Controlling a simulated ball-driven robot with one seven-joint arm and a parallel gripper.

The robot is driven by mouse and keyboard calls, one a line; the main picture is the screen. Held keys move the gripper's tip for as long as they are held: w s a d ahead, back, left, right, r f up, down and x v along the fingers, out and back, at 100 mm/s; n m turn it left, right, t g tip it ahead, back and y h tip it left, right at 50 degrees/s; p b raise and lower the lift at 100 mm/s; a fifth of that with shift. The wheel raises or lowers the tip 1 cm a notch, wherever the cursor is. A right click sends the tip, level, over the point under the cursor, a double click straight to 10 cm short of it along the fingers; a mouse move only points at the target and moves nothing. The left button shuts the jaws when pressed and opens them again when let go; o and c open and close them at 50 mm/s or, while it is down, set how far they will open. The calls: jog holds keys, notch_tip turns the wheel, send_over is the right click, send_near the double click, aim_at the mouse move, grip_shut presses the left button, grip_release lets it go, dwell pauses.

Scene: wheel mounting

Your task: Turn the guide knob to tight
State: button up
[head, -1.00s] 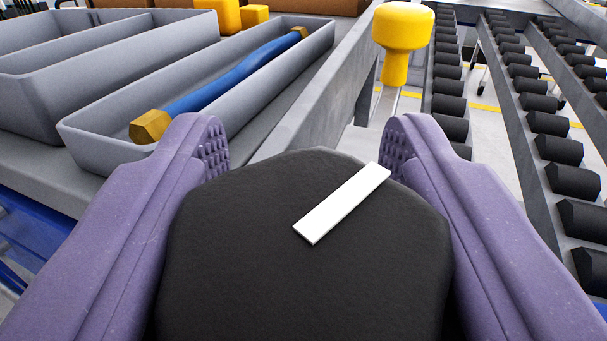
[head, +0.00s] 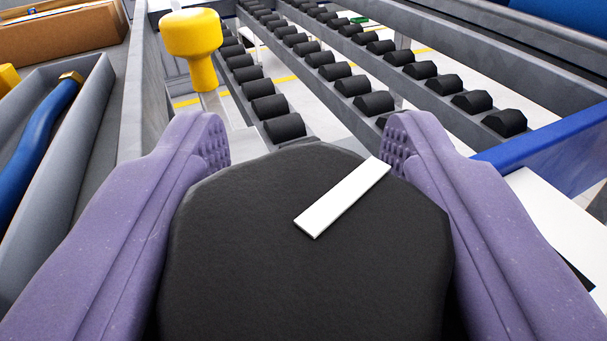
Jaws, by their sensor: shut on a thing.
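My gripper (head: 304,150) has its two purple fingers on either side of a black knob (head: 300,265), which fills the lower middle of the head view. The knob is dark and many-sided, with a white bar mark (head: 343,197) on its face. The mark slants from lower left to upper right. My gripper is shut on this knob. What the knob is mounted on is hidden behind it.
A yellow knob-shaped handle (head: 192,42) on a metal stem stands beyond the left finger. Roller tracks (head: 345,80) with black rollers run across the back. A grey tray (head: 75,120) with a blue rod (head: 35,140) lies at the left. A blue rail (head: 545,135) is at the right.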

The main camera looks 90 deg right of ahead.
jog(key=m+g+y+b, duration=0.1)
jog(key=m+g, duration=0.1)
jog(key=g, duration=0.1)
jog(key=m+g+y+b, duration=0.1)
jog(key=m+g, duration=0.1)
jog(key=g, duration=0.1)
jog(key=s+m+g+y+b, duration=0.1)
jog(key=m+g, duration=0.1)
jog(key=g, duration=0.1)
jog(key=shift+a+f+m, duration=0.1)
jog(key=shift+f+m, duration=0.1)
jog(key=shift+m, duration=0.2)
jog(key=shift+s+a+r+m+g+y+b, duration=0.15)
jog(key=shift+m+g+y+b, duration=0.35)
jog(key=shift+m+g+y, duration=0.8)
jog(key=shift+s+a+f+m+g+y+b, duration=0.15)
jog(key=shift+m+g+y+b, duration=0.35)
jog(key=shift+m+g+y, duration=0.75)
jog(key=shift+r+y, duration=0.1)
jog(key=shift+y, duration=0.25)
jog(key=o, duration=1)
jog(key=shift+w, duration=0.1)
jog(key=shift+r, duration=0.15)
